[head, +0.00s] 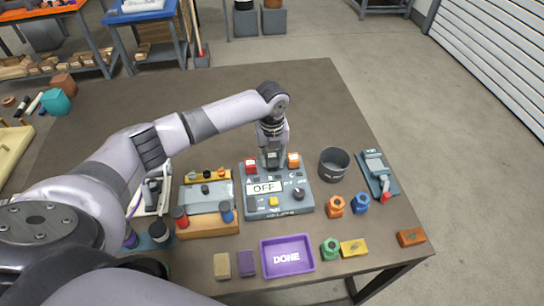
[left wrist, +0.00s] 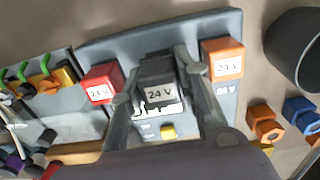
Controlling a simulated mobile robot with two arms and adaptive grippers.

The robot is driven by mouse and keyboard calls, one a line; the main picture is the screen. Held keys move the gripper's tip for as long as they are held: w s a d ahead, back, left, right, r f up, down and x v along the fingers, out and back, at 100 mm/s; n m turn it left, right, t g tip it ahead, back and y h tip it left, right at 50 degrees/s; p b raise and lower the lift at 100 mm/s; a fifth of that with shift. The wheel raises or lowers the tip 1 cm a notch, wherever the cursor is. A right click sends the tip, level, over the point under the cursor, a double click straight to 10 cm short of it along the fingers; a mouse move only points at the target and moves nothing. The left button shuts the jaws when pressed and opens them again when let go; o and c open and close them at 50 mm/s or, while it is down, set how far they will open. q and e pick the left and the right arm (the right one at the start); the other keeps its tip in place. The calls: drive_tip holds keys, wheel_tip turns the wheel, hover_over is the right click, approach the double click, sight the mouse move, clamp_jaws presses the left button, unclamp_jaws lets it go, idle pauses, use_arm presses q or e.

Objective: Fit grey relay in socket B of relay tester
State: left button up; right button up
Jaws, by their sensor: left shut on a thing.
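The relay tester (head: 290,207) is a blue-grey box on the table with a display reading OFF, a black knob and a yellow button. A red relay (head: 251,167) stands at its back left and an orange relay (head: 293,160) at its back right. My left gripper (head: 272,160) points down between them, over the middle socket place. It is shut on the grey relay (left wrist: 158,94), a dark block labelled 24 V. The fingers and relay hide the socket below, so I cannot tell whether the relay is seated. My right gripper is not in view.
A dark round bowl (head: 334,164) and a grey device with a red-tipped lever (head: 377,172) stand right of the tester. A purple DONE tray (head: 287,268) lies in front. Coloured fittings and blocks lie nearby. The table behind the tester is clear.

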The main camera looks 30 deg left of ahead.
sight(272, 155)
use_arm(q)
drive_tip(key=shift+f+b, duration=0.4)
drive_tip(key=shift+f, duration=0.6)
idle(0.4)
drive_tip(key=o, duration=1.1)
drive_tip(key=shift+r, duration=0.15)
wheel_tip(272, 155, up, 12)
drive_tip(key=shift+f, duration=0.1)
